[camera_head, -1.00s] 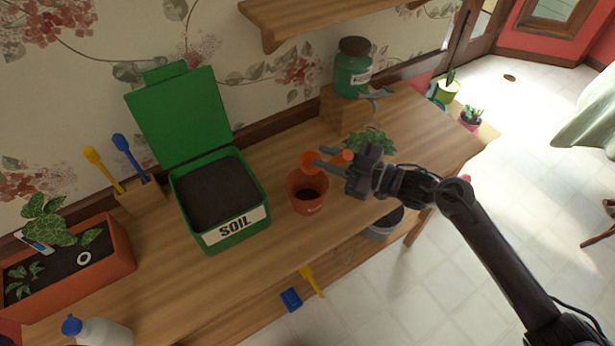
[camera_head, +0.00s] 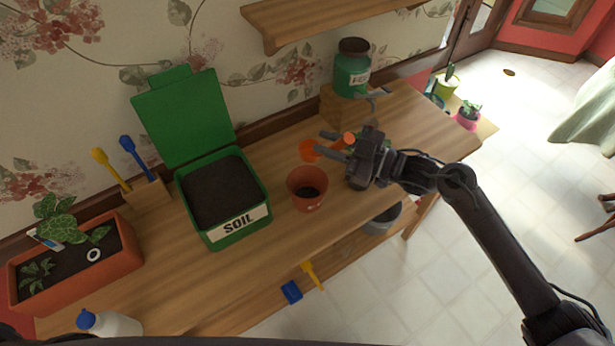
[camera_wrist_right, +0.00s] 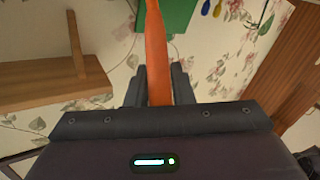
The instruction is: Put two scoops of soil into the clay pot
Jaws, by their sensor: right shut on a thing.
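The clay pot (camera_head: 296,195) stands upright on the bench, with a small dark patch of soil low inside. The green soil box (camera_head: 243,228) stands left of it, lid open, full of dark soil. My right gripper (camera_head: 333,146) is shut on the orange scoop (camera_head: 310,151), behind and a little right of the pot. The scoop's orange handle (camera_wrist_right: 156,55) also shows between the fingers in the wrist view. I cannot tell whether the scoop holds soil. My left gripper is not in view.
A green jar (camera_head: 352,72) stands on a wooden block at the back, under a shelf (camera_head: 320,22). A planter (camera_head: 85,268) and a white bottle (camera_head: 112,325) are at the left. Yellow and blue tools stand in a wooden holder (camera_head: 150,192). The bench in front of the pot is clear.

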